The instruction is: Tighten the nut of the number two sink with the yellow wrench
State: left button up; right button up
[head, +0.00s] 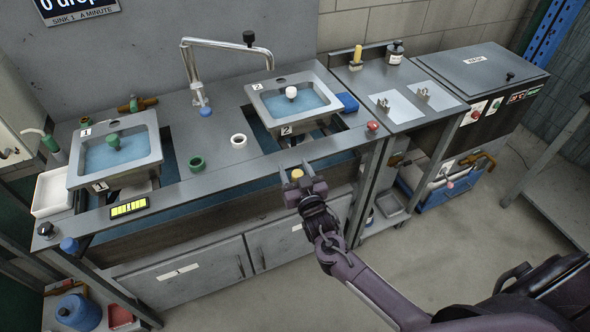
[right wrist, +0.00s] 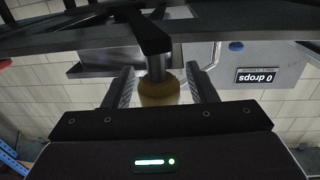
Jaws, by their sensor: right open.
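Sink number two (head: 322,118) sits in the counter right of the tall tap, with blue water and a white knob inside. Its underside and nut are hidden from the head view. My right gripper (head: 303,184) is in front of the counter's front edge, below that sink. It is open, with its fingers on either side of a yellow piece (head: 297,174). In the right wrist view this yellow piece (right wrist: 160,92) sits between the fingers at the end of a grey shaft, which meets a dark bar. It looks like the yellow wrench's handle, but I cannot be sure. My left gripper is out of view.
Sink number one (head: 115,150) is at the left. A green ring (head: 196,163) and a white ring (head: 238,141) lie between the sinks. A yellow upright handle (head: 358,55) stands on the right counter. A blue crate (head: 437,198) stands below. Floor in front is clear.

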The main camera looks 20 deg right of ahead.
jog(key=s+b, duration=0.1)
jog(key=s, duration=0.6)
jog(key=shift+s+a, duration=0.2)
jog(key=shift+s, duration=0.2)
jog(key=s+d+f+n+g, duration=0.1)
jog(key=s+f+g, duration=0.3)
jog(key=f, duration=0.6)
jog(key=s+f+g, duration=0.2)
jog(key=s+f, duration=0.3)
jog(key=f, duration=0.5)
jog(key=s+d+f+n+g, duration=0.1)
jog(key=s+f+g, duration=0.3)
jog(key=f, duration=0.6)
jog(key=s+f+g, duration=0.2)
jog(key=s+f, duration=0.3)
jog(key=s, duration=0.4)
jog(key=s+f+g, duration=0.2)
jog(key=s+f, duration=0.3)
jog(key=s, duration=0.5)
jog(key=s+f+n+g+y, duration=0.1)
jog(key=s+f+g, duration=0.2)
jog(key=s, duration=0.7)
notch_tip(320, 180, down, 2)
jog(key=shift+a+f, duration=0.25)
jog(key=shift+a, duration=0.15)
